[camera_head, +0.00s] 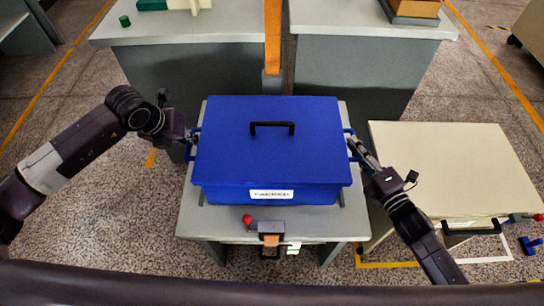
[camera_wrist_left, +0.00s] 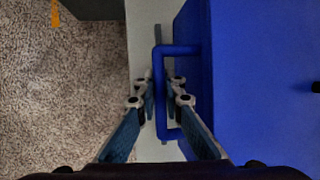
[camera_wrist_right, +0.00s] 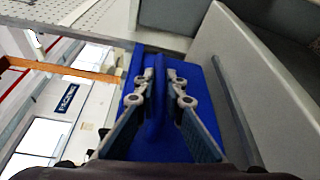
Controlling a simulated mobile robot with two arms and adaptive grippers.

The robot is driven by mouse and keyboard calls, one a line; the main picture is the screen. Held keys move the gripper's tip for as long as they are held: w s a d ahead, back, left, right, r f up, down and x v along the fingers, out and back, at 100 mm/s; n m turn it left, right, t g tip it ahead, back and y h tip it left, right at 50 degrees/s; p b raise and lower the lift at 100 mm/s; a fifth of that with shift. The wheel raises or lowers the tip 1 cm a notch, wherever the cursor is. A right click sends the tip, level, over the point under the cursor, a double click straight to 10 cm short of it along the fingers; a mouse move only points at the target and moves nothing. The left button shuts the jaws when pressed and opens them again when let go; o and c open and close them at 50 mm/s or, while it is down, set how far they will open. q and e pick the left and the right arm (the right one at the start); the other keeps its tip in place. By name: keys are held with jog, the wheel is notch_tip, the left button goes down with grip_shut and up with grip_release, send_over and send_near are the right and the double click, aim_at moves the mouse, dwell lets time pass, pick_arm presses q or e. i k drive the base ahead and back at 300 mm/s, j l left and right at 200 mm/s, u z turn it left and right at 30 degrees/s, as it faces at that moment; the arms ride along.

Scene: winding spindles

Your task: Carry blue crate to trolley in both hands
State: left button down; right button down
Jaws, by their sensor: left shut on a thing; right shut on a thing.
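The blue crate (camera_head: 270,165) sits level on a grey stand (camera_head: 340,225) in the middle of the head view. It has a closed lid with a black handle (camera_head: 272,124) and a white label on its front. My left gripper (camera_head: 191,138) is shut on the crate's left side handle; in the left wrist view its fingers straddle the blue handle bar (camera_wrist_left: 159,70). My right gripper (camera_head: 355,145) is shut on the right side handle; the right wrist view shows its fingers pressed on blue (camera_wrist_right: 157,110). A low cream-topped unit (camera_head: 450,165) at the right, with a black handle, may be the trolley.
Two grey-topped tables (camera_head: 370,25) stand behind the stand, with an orange post (camera_head: 272,35) between them. A red knob (camera_head: 247,219) and small fittings are at the stand's front. Yellow tape marks the floor near the cream unit. Open floor lies left of the stand.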

aim_at(454, 162)
jog(key=i+l, duration=0.1)
jog(key=l, duration=1.45)
jog(key=i+l, duration=0.1)
jog(key=l, duration=1.45)
